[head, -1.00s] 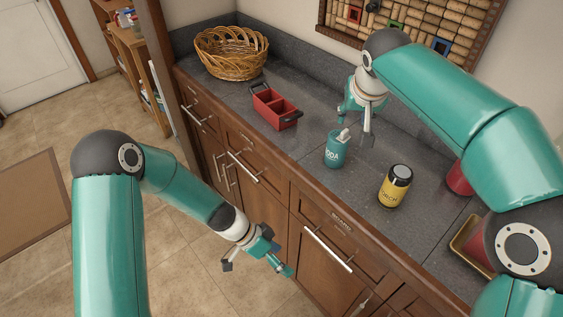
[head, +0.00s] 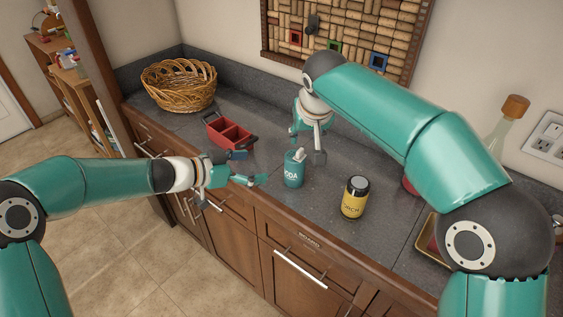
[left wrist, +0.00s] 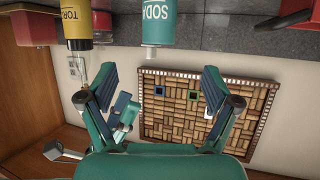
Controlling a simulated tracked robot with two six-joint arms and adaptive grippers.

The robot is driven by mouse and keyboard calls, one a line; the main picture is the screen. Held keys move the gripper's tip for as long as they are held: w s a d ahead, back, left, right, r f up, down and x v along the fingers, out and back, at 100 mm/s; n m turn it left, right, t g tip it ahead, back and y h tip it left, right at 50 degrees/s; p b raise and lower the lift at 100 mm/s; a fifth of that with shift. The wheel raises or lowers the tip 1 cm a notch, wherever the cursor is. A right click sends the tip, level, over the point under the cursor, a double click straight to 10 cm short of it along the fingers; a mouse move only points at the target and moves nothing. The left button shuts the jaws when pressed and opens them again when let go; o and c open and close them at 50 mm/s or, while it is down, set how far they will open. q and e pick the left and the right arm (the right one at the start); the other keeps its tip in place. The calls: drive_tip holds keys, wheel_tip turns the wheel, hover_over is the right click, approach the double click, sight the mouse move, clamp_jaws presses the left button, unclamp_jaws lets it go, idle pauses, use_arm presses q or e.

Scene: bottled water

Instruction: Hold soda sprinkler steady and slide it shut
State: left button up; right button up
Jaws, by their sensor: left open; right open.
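The soda sprinkler (head: 293,172) is a teal canister marked SODA with a small white spout on top. It stands upright on the dark counter and also shows upside down in the left wrist view (left wrist: 158,24). My left gripper (head: 250,168) is open and empty at the counter's front edge, left of the sprinkler and apart from it, its fingers pointing toward it. In the left wrist view its two fingers (left wrist: 158,88) are spread wide. My right gripper (head: 307,145) is open above and behind the sprinkler, pointing down, with one finger close to the spout; contact cannot be told.
A yellow and black can (head: 354,198) stands right of the sprinkler. A red divided caddy (head: 229,133) and a wicker basket (head: 180,85) stand to the left. A tan-rimmed tray (head: 428,240) is at the right. A cork board (head: 345,38) hangs on the wall behind.

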sight(295, 162)
use_arm(q)
drive_tip(key=x, duration=1.4)
drive_tip(key=shift+w+d+f, duration=0.15)
drive_tip(key=shift+w+f, duration=0.05)
drive_tip(key=c, duration=1.4)
drive_tip(key=shift+o, duration=0.2)
drive_tip(key=o, duration=0.7)
drive_tip(key=c, duration=0.5)
